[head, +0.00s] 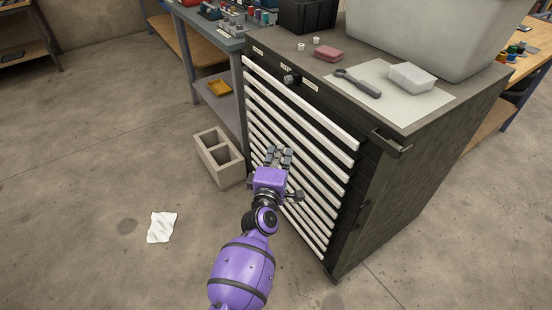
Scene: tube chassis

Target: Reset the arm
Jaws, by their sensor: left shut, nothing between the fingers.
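My left arm is purple and comes up from the bottom of the head view. My left gripper (278,156) is shut and empty. It shows in front of the drawer fronts of a dark tool cabinet (384,212), over its left part. I cannot tell whether the fingers touch a drawer handle (300,104). My right gripper is not in view.
A concrete block (219,160) stands on the floor left of the cabinet. On the cabinet top are a wrench (357,83), a pink block (328,54) and a large grey bin (433,35). White paper (161,227) lies on open floor at left.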

